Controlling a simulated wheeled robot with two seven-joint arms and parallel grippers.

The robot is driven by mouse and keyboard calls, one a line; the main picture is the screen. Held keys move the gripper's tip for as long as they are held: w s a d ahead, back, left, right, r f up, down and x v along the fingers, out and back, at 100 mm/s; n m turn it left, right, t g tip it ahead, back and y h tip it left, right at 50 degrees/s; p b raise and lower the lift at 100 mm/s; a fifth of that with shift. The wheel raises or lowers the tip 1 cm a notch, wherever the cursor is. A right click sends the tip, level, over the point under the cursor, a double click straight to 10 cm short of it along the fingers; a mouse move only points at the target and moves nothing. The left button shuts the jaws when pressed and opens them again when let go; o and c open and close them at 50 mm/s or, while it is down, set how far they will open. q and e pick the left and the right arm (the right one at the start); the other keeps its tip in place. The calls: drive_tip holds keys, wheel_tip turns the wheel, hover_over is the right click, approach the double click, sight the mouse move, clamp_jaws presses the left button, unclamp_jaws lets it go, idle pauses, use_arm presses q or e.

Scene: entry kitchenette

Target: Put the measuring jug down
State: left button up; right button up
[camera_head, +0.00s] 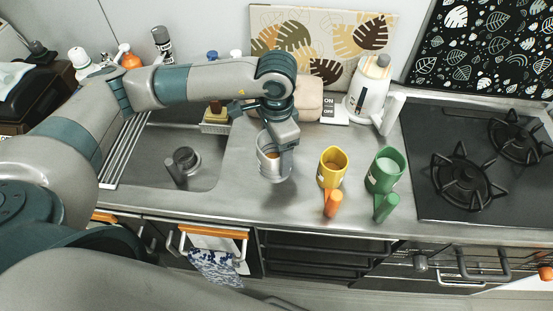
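My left arm reaches in from the left over the steel counter (240,190). My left gripper (285,152) points down and is shut on the measuring jug (268,167), a pale, grey-looking vessel with something orange-brown inside. The jug is roughly upright at the counter's middle, between the sink and the yellow mug. The gripper covers its right side. A darker patch shows on the counter below it; I cannot tell whether its base touches the steel. My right gripper is not in view.
A yellow mug (331,165) and a green mug (384,168) stand just right of the jug. The sink (200,165) is left, the gas hob (440,190) right. A white kettle (368,90) and a beige object (310,98) stand behind. Counter in front of the jug is clear.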

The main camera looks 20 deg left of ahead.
use_arm(q)
drive_tip(key=shift+f+p, duration=0.85)
drive_tip(key=shift+f, duration=1.15)
drive_tip(key=shift+f, duration=0.2)
drive_tip(key=o, duration=1.3)
drive_tip(key=shift+r, duration=0.25)
